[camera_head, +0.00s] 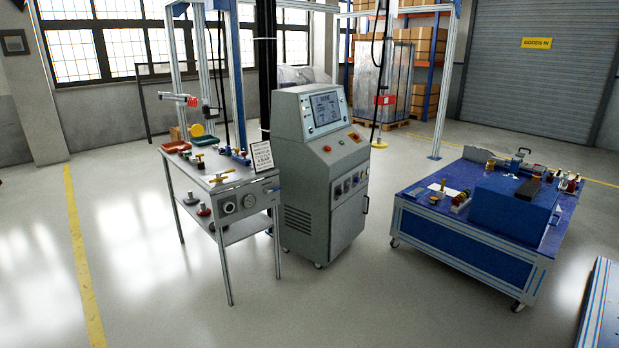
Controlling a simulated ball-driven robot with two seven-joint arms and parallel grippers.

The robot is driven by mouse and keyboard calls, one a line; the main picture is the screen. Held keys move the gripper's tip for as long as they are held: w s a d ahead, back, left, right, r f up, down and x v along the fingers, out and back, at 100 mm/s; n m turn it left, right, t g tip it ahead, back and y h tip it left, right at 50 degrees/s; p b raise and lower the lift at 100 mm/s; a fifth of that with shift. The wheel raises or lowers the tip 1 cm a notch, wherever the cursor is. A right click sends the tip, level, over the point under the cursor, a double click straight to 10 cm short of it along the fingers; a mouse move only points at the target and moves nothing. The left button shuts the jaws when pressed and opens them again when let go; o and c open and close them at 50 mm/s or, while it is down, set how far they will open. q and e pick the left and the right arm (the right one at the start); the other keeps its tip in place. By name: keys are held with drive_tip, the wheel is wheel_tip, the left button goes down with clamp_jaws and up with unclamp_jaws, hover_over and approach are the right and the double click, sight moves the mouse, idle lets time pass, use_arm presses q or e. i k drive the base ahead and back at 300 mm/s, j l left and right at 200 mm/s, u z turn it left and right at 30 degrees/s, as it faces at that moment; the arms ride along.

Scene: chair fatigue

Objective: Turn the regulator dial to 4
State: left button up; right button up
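A grey panel hangs under the front edge of the small metal workbench (211,187). A yellow T-shaped handle (221,177) lies on the bench top above the panel. A small printed sign (261,156) stands at the bench's right end. Neither of my grippers is in view.
A grey control cabinet (305,197) with a screen (325,108) stands right beside the bench. A blue-topped wheeled table (420,197) with a blue box (507,208) is at the right. Open floor (165,290) lies before the bench and between the cabinet and wheeled table.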

sight(228, 207)
drive_tip(key=i+u, duration=0.1)
drive_tip(key=i, duration=0.5)
drive_tip(key=i+l, duration=0.1)
drive_tip(key=i, duration=0.45)
drive_tip(key=i+l+u, duration=0.15)
drive_tip(key=i, duration=0.45)
